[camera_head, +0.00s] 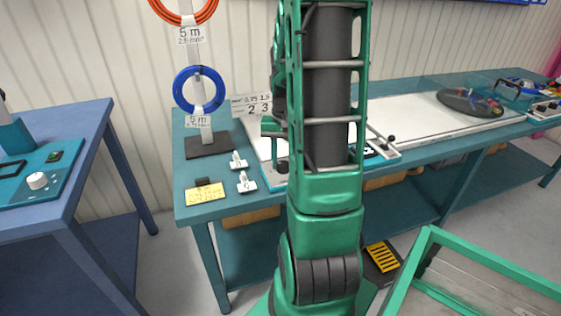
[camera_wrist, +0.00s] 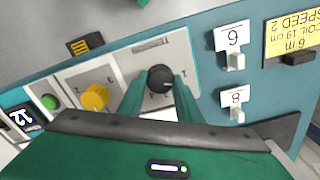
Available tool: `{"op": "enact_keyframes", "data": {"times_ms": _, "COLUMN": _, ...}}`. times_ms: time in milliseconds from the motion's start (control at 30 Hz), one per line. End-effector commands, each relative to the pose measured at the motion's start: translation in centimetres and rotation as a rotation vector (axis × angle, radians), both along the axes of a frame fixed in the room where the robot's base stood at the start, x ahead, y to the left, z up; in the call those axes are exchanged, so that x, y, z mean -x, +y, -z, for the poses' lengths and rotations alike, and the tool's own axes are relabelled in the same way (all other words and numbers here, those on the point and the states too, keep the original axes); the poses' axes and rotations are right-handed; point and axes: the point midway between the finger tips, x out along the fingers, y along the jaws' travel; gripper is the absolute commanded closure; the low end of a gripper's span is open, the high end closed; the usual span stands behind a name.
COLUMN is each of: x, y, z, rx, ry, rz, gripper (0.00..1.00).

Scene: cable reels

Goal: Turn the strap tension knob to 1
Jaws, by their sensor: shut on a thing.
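The black knob (camera_wrist: 160,78) sits on a pale panel plate with an upside-down word that looks like TENSION, in the wrist view. My gripper (camera_wrist: 160,88) is around this knob, with one green finger on each side, shut on it. The scale marks around the knob are too small or covered to read, so I cannot tell its setting. In the head view my arm stands in front of this part of the bench and hides the knob and my gripper.
A yellow knob (camera_wrist: 95,97), a green button (camera_wrist: 50,101) and a display reading 12 (camera_wrist: 20,117) lie left of the black knob. White numbered hooks (camera_wrist: 236,60) and a yellow note (camera_wrist: 292,38) are at right. A blue cable coil (camera_head: 199,90) hangs on a stand.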

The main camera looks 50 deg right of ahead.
Motion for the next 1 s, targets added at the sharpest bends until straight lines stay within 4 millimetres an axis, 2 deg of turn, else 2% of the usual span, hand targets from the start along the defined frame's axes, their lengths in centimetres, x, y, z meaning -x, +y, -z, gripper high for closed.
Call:
{"op": "enact_keyframes", "data": {"times_ms": 200, "x": -0.29, "y": 0.09, "z": -0.09, "rx": 0.000, "ry": -0.005, "rz": -0.153, "gripper": 0.91}}
{"op": "enact_keyframes", "data": {"times_ms": 433, "x": -0.29, "y": 0.08, "z": -0.10, "rx": 0.001, "ry": -0.006, "rz": -0.253, "gripper": 0.91}}
{"op": "enact_keyframes", "data": {"times_ms": 1000, "x": -0.33, "y": 0.07, "z": -0.12, "rx": 0.001, "ry": -0.006, "rz": -0.297, "gripper": 0.91}}
